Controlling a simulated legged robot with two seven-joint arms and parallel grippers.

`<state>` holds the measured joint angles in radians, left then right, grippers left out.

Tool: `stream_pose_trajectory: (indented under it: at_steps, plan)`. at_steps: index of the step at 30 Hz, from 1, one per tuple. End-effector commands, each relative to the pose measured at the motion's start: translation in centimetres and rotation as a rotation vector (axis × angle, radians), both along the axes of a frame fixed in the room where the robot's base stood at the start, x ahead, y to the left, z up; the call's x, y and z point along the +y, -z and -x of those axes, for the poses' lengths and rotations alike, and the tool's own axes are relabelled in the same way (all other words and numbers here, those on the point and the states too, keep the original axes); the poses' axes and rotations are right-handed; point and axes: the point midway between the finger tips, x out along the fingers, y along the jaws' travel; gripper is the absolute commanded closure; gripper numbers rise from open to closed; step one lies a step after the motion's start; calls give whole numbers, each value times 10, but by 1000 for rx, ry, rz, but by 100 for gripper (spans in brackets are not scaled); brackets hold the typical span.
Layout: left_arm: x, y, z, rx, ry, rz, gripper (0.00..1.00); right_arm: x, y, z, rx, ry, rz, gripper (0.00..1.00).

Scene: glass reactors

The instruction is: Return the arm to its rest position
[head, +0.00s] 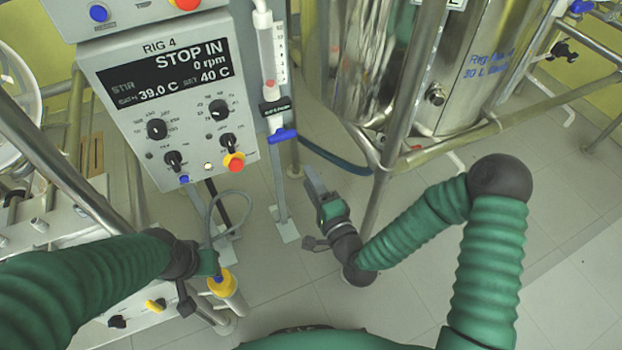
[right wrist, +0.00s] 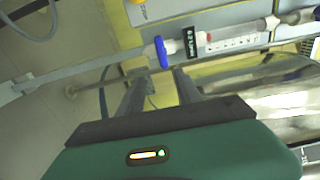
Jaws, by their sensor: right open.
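My right arm is green and ribbed and is bent at a dark elbow on the right of the head view. My right gripper (head: 316,184) is over the floor between the control panel and the steel vessel. In the right wrist view its two fingers (right wrist: 158,84) stand apart with nothing between them. My left arm comes in from the left, and its gripper (head: 208,264) is low, beside a yellow round part (head: 222,283). Its fingers are not clear, so I cannot tell how they stand or whether they touch that part.
The RIG 4 control panel (head: 165,100) reads STOP IN, 0 rpm, 39.0 C, set 40 C. A steel vessel (head: 440,65) stands in a tubular frame (head: 378,205). A tube with a blue valve handle (head: 283,135) stands between them. The tiled floor at lower right is clear.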

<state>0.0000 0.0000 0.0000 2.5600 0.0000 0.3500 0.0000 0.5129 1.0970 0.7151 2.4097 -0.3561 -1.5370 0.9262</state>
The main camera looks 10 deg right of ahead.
Motion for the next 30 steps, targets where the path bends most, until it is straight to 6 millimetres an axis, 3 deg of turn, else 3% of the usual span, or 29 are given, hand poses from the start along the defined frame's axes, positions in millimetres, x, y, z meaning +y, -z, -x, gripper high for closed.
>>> stream_pose_trajectory:
  at_steps: [11, 14, 16, 18, 21, 25, 30]
  plan:
    - [0, 0, 0, 0, 0, 0, 64, 3, 4, 0, 12, -23, 49, 58]
    - [0, 0, 0, 0, 0, 0, 64, 11, 27, 8, 79, -122, 273, 58]
    - [0, 0, 0, 0, 0, 0, 64, 6, 51, 19, 159, -224, 534, 58]
    - [0, 0, 0, 0, 0, 0, 64, -16, 72, 35, 261, -326, 813, 58]
    - [0, 0, 0, 0, 0, 0, 64, -58, 81, 63, 410, -443, 1109, 58]
    - [0, 0, 0, 0, 0, 0, 64, -101, 70, 102, 571, -564, 1319, 58]
    - [0, 0, 0, 0, 0, 0, 64, -131, 43, 156, 723, -716, 1422, 58]
